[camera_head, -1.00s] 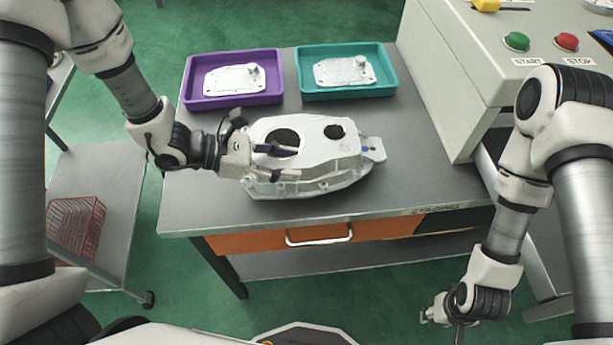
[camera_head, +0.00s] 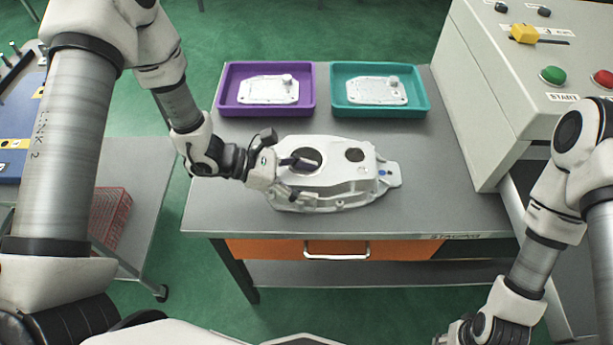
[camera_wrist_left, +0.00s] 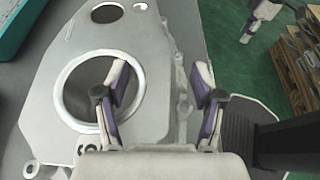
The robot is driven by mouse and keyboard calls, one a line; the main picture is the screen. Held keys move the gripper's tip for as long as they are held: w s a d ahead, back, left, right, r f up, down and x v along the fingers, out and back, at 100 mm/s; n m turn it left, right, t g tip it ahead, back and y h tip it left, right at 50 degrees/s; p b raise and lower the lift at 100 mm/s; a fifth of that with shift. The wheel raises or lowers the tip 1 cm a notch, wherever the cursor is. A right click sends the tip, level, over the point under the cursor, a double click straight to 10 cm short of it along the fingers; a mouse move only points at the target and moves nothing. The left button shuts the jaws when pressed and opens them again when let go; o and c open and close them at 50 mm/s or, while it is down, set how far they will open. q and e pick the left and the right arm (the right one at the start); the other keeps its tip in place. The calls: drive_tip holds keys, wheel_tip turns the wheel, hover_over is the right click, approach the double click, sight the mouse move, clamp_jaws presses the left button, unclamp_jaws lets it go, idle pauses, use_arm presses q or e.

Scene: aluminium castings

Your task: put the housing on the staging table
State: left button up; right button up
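The housing (camera_head: 345,178), a pale grey aluminium casting with one large and one smaller round opening, rests on the grey staging table (camera_head: 430,205). My left gripper (camera_head: 294,180) is at the housing's left part. Its fingers are apart, one over the large opening and the other outside the near side wall. In the left wrist view, the housing (camera_wrist_left: 150,60) lies between and below the spread fingers (camera_wrist_left: 160,95), with a gap showing beside the outer finger. My right gripper (camera_head: 455,335) is low at the bottom edge, partly cut off, its fingers unclear.
A purple tray (camera_head: 222,100) and a teal tray (camera_head: 424,103), each with a flat metal plate, stand at the table's back. A machine with a green button (camera_head: 552,75) stands at right. A lower cart with a red basket (camera_head: 110,215) is at left. Table room shows right of the housing.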

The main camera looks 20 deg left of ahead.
use_arm(q)
drive_tip(key=shift+a+r, duration=0.15)
drive_tip(key=shift+a, duration=0.15)
drive_tip(key=p+v, duration=0.1)
drive_tip(key=v, duration=1)
drive_tip(key=shift+a+p, duration=0.15)
drive_tip(key=shift+p, duration=0.2)
drive_tip(key=shift+s, duration=0.1)
